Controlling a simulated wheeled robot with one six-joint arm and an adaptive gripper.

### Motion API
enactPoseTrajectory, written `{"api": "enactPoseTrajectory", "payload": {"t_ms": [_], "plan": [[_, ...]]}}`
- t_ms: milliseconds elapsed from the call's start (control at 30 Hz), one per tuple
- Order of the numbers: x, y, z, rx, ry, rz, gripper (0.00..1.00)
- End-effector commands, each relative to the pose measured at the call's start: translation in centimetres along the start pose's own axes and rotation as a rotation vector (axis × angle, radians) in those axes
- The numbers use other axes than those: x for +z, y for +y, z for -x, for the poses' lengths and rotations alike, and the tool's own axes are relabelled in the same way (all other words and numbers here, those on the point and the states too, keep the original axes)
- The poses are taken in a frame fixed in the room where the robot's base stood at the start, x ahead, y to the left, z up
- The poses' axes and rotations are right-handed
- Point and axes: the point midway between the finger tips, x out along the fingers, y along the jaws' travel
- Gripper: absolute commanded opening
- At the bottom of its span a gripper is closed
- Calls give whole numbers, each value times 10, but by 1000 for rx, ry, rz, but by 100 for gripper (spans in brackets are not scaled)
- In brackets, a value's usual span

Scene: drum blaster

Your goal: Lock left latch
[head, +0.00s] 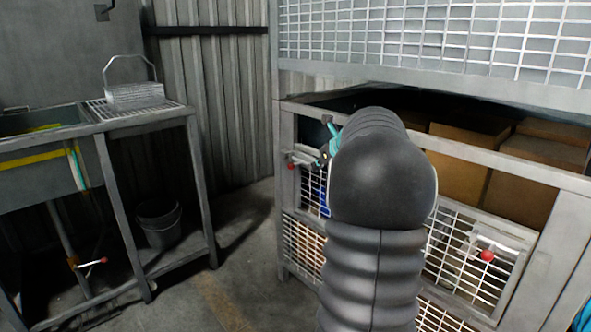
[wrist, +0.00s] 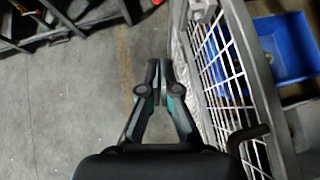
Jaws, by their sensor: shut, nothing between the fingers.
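The left latch shows as a small red knob (head: 291,166) on the left post of the mesh crate in the head view. My gripper (head: 322,160) is just right of that knob in the picture, partly hidden behind my dark arm. In the wrist view my gripper (wrist: 159,72) points down with its fingers together and nothing between them. It is beside the crate's mesh panel (wrist: 215,72), over bare floor. I cannot tell whether it touches the crate. The right latch has a red knob (head: 487,256) on a light plate.
Cardboard boxes (head: 455,175) stand inside the crate, and a blue bin (wrist: 285,50) lies behind its mesh. Floor (head: 235,235) between bench and crate is clear.

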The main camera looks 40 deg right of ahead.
Motion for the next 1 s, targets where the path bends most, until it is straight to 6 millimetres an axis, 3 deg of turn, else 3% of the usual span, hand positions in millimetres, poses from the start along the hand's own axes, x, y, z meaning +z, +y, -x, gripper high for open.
{"api": "enactPoseTrajectory", "payload": {"t_ms": [200, 367, 867, 1000], "plan": [[0, 1, -1, 1, 1, 4, 0], [0, 2, -14, 2, 2, 5, 0], [-1, 2, -104, 2, 2, 5, 0], [18, 2, -114, 2, 0, 7, 0]]}}
